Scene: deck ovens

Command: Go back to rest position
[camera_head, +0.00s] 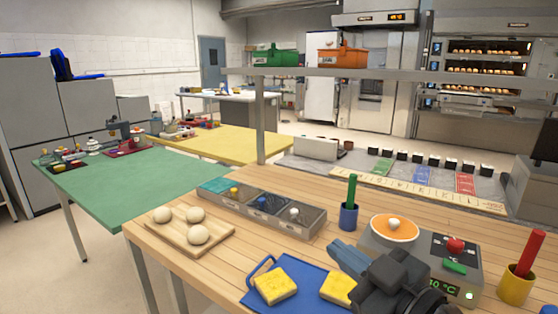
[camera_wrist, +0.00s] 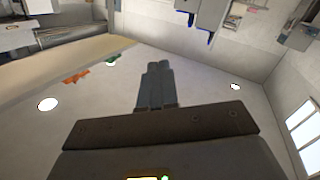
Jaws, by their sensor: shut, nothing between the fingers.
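My gripper (camera_head: 338,248) is at the lower right of the head view, above the wooden table (camera_head: 330,180). Its two blue-grey fingers are together and hold nothing. They point up and left, over the far right part of the blue mat (camera_head: 262,298). In the wrist view my gripper (camera_wrist: 158,66) shows its fingers side by side, with the room seen upside down or strongly tilted behind them. My wrist hides part of the grey device (camera_head: 470,262) and the table behind it.
Yellow sponges (camera_head: 276,288) lie on the blue mat. A blue cup (camera_head: 348,216) and a yellow cup (camera_head: 515,285) hold upright sticks. Dough balls rest on a board (camera_head: 182,240). A bin row (camera_head: 262,208) and a shelf rail (camera_head: 400,73) stand farther back. Floor shows at left.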

